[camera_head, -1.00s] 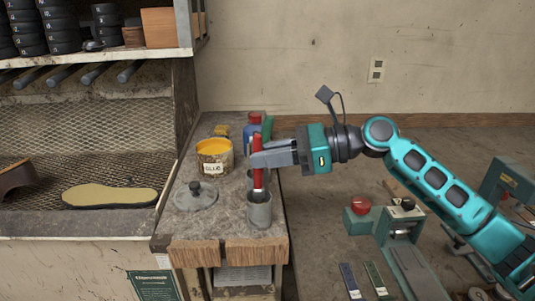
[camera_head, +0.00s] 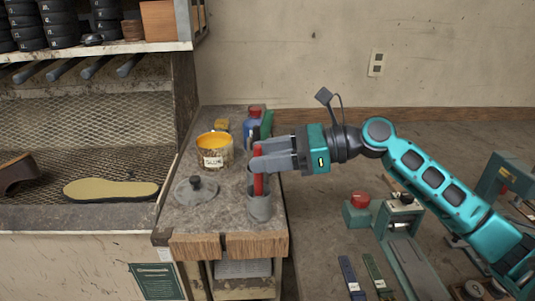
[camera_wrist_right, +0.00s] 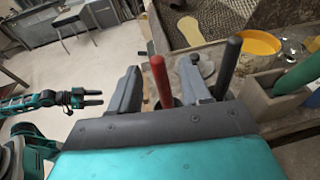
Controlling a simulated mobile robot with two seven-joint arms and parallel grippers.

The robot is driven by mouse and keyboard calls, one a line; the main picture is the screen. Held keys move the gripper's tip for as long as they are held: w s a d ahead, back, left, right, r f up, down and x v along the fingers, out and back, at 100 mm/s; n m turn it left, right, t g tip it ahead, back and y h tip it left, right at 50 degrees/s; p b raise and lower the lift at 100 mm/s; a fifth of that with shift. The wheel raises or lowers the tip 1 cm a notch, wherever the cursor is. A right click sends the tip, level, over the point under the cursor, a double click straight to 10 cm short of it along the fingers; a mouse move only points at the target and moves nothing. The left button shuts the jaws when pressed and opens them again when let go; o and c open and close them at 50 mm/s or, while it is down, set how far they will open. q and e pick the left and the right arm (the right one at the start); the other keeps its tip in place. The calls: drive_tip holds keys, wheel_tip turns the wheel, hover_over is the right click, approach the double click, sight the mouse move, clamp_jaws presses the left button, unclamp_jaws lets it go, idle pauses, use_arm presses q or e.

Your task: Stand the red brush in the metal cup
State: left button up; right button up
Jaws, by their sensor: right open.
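The red brush (camera_head: 258,186) stands nearly upright with its lower end inside the grey metal cup (camera_head: 260,209) near the bench's front right corner. My right gripper (camera_head: 256,156) is open around the brush's upper part, coming in from the right. In the right wrist view the red brush handle (camera_wrist_right: 159,80) stands between the two spread fingers (camera_wrist_right: 160,92), with gaps beside it. The brush's lower end is hidden in the cup. My left gripper (camera_wrist_right: 92,97) shows small at the left of the wrist view, with its fingers apart and empty.
A yellow glue tin (camera_head: 214,152) and a grey lid with a knob (camera_head: 196,190) are left of the cup. A dark-handled tool (camera_wrist_right: 229,65) stands close beside the right finger. A blue bottle (camera_head: 252,131) stands behind. Machinery (camera_head: 403,225) is at the right.

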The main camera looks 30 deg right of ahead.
drive_tip(key=v, duration=1.3)
drive_tip(key=shift+b, duration=0.3)
drive_tip(key=shift+a, duration=0.15)
idle(0.4)
